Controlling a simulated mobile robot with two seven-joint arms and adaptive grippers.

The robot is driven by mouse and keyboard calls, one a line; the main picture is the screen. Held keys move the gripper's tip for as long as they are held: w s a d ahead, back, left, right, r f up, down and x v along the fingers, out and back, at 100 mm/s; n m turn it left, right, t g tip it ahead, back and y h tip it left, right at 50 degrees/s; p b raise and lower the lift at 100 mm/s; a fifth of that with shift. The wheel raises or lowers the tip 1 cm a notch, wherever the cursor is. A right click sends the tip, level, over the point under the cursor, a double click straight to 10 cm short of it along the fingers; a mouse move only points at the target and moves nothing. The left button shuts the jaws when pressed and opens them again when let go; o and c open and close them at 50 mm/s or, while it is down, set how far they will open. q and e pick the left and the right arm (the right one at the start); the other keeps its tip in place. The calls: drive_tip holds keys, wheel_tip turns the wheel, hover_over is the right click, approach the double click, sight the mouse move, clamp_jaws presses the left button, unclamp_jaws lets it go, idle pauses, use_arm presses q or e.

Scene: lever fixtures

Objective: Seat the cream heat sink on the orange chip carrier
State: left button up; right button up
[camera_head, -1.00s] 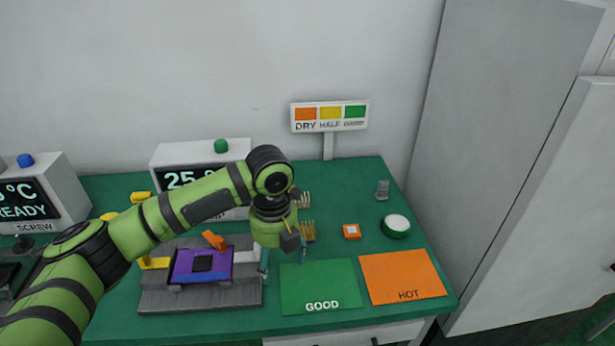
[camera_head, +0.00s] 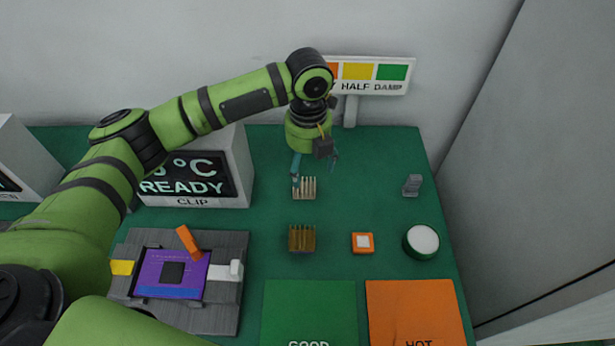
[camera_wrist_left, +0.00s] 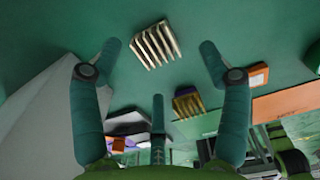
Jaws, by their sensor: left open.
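The cream heat sink (camera_head: 304,188), a small finned block, stands on the green table; its fins also show in the left wrist view (camera_wrist_left: 156,46). My left gripper (camera_head: 314,168) is open and points down just behind and above it. In the left wrist view the heat sink appears between the spread fingertips (camera_wrist_left: 160,48), untouched as far as I can tell. The orange chip carrier (camera_head: 363,243), a small square with a pale top, lies nearer and to the right, with nothing on it. It also shows in the left wrist view (camera_wrist_left: 259,76). My right gripper is out of view.
A brown-gold heat sink (camera_head: 302,239) stands in front of the cream one. A purple board (camera_head: 155,275) with an orange lever (camera_head: 188,241) sits on a grey fixture. Right are a round white-topped pot (camera_head: 422,241) and a grey part (camera_head: 412,185). A display box (camera_head: 240,165) stands left.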

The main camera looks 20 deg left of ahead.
sight(304, 183)
use_arm(q)
drive_tip(key=shift+s+a+f+p, duration=0.15)
drive_tip(key=shift+f, duration=0.35)
drive_tip(key=shift+s+a+f+p, duration=0.15)
drive_tip(key=shift+f, duration=0.35)
wheel_tip(304, 183, down, 3)
drive_tip(key=shift+a+r, duration=0.1)
drive_tip(key=shift+r, duration=0.05)
drive_tip(key=shift+w+f, duration=0.1)
drive_tip(key=shift+f, duration=0.2)
drive_tip(key=c, duration=1.2)
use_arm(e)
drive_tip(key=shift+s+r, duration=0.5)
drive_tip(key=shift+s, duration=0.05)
